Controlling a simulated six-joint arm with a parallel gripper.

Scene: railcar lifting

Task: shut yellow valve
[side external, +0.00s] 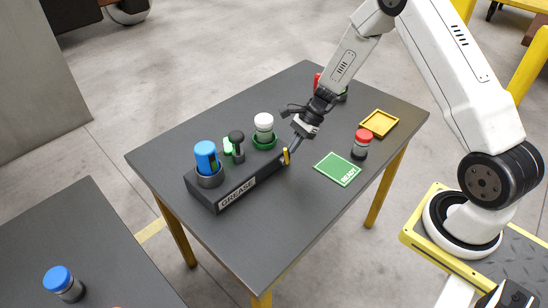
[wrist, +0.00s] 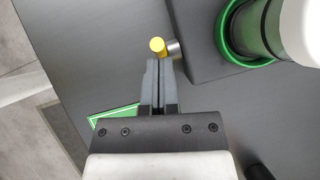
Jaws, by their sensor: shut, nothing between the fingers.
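The yellow valve (side external: 286,156) is a small yellow handle at the right end of the dark block labelled GREASE (side external: 238,186). It looks roughly upright in the side external view. In the wrist view the valve shows as a round yellow end (wrist: 157,45) beside a short metal stem (wrist: 174,48) on the block's side. My gripper (side external: 294,143) is shut with nothing between its fingers. Its fingertips (wrist: 160,64) are right at the yellow handle; I cannot tell whether they touch it.
On the block stand a blue-capped bottle (side external: 206,157), a black-and-green part (side external: 235,146) and a white-capped bottle in a green ring (side external: 264,127). A green READY mat (side external: 338,169), a red-capped jar (side external: 361,143) and a yellow tray (side external: 379,123) lie to the right. The front of the table is clear.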

